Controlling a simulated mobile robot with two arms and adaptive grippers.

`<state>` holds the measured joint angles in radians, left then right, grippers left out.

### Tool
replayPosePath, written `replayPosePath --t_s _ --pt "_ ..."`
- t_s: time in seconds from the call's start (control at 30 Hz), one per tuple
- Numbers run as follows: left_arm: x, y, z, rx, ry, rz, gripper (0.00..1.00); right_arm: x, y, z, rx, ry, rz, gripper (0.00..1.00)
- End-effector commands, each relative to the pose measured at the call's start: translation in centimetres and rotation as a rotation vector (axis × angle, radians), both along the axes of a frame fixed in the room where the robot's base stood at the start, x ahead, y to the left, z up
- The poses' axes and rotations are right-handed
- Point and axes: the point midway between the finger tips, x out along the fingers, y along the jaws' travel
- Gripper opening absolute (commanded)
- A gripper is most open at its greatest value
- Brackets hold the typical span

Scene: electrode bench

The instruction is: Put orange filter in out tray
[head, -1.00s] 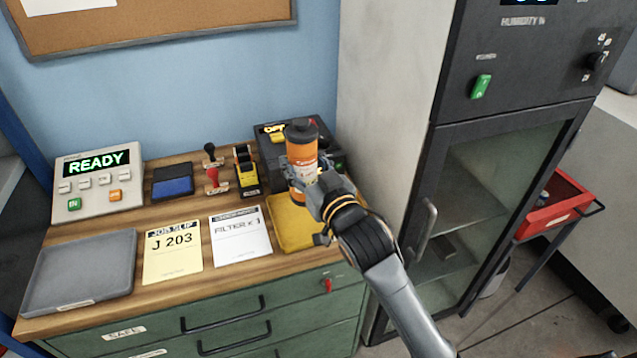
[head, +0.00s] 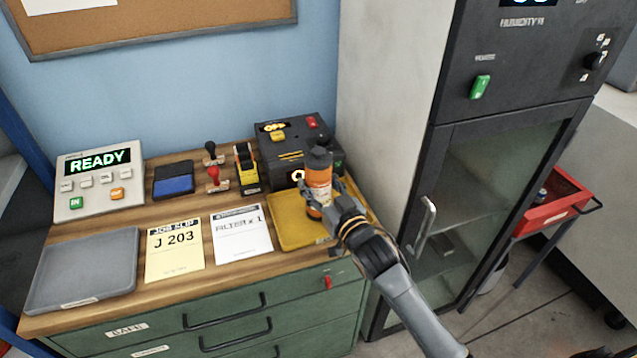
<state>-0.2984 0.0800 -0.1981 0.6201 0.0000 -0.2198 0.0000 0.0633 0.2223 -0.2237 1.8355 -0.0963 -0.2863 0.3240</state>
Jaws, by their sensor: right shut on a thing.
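The orange filter (head: 318,185) is an upright orange cylinder with a dark cap. My right gripper (head: 324,205) is shut around its lower part. The filter stands over the yellow tray (head: 287,231) at the right end of the bench. Its base is partly hidden by the fingers, so I cannot tell whether it touches the tray. No label on the yellow tray can be read. A grey tray (head: 84,268) lies empty at the left end of the bench. My left gripper is not in view.
A black device (head: 277,148) stands behind the yellow tray. Stamps (head: 215,176), a blue ink pad (head: 174,184), a READY panel (head: 99,182) and two paper slips (head: 174,249) share the bench. A tall cabinet (head: 480,180) stands close on the right.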

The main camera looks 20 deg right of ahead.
Motion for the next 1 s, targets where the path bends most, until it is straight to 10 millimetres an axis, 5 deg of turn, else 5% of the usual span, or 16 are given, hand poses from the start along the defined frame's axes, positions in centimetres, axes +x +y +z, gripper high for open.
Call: replayPosePath --t_s 0.07,0.1,0.2,0.57,1.0 --pt "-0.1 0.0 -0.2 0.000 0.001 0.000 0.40 0.0 0.0 -0.1 0.001 -0.004 0.000 0.01" --pt "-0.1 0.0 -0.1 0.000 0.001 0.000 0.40 0.0 0.0 -0.2 0.000 0.000 0.000 0.57" --pt "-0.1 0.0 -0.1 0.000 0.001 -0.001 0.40 0.0 0.0 -0.2 0.000 0.000 0.000 0.73" --pt "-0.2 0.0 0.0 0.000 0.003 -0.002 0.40 -0.1 0.0 0.1 0.000 0.000 0.000 0.73" --pt "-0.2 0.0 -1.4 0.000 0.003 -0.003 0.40 -8.3 -1.5 -0.3 0.000 0.003 0.001 0.73"
